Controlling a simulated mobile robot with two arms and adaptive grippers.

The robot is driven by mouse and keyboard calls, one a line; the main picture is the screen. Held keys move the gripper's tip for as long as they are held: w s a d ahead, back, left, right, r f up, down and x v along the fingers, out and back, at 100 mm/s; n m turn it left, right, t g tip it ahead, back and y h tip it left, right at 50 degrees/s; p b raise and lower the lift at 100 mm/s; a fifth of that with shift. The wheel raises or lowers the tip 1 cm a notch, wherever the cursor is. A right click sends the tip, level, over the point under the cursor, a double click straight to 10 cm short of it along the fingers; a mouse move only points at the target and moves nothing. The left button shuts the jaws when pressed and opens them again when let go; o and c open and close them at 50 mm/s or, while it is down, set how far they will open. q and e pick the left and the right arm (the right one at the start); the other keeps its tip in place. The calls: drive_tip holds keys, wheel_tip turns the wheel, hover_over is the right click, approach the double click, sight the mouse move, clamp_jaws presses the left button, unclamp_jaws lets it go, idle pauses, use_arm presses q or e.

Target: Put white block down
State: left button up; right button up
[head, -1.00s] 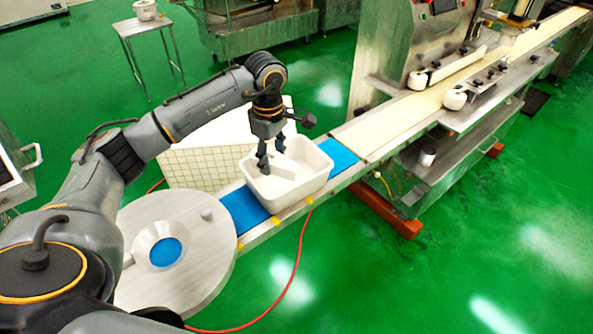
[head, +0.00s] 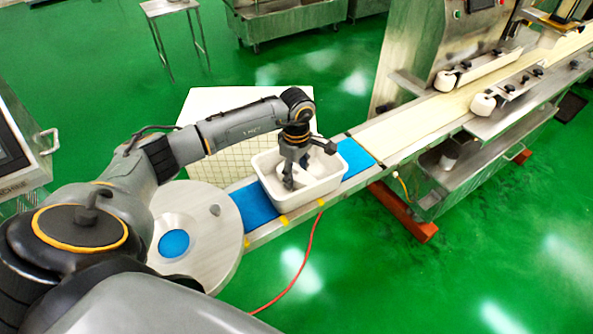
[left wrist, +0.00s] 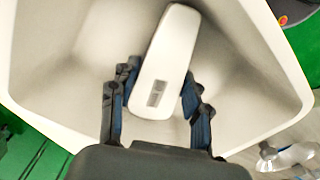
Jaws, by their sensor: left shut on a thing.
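The white block (left wrist: 165,65) is a long piece with rounded ends and a small grey rectangular mark, seen in the left wrist view. My left gripper (left wrist: 155,97) is shut on it near one end, with a finger on each side. In the head view the left gripper (head: 291,178) reaches down into a white bin (head: 312,201), and only part of the block shows there. The bin's walls surround the block. I cannot tell whether the block touches the bin floor. My right gripper is not in view.
The bin stands on a blue belt (head: 252,207) that leads to a cream conveyor (head: 407,127) at the right. A round steel table (head: 216,240) with a funnel is at the left. A gridded white box (head: 215,104) is behind. A red hose lies on the green floor.

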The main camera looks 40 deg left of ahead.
sight(296, 172)
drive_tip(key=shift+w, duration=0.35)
use_arm(q)
drive_tip(key=o, duration=0.8)
drive_tip(key=shift+f, duration=0.15)
drive_tip(key=o, duration=0.5)
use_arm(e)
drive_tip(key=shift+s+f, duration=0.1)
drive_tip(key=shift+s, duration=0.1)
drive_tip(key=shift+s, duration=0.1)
use_arm(q)
drive_tip(key=shift+r, duration=0.3)
drive_tip(key=shift+w+r, duration=0.1)
drive_tip(key=shift+r, duration=0.3)
wheel_tip(296, 172, up, 11)
drive_tip(key=shift+b, duration=1.2)
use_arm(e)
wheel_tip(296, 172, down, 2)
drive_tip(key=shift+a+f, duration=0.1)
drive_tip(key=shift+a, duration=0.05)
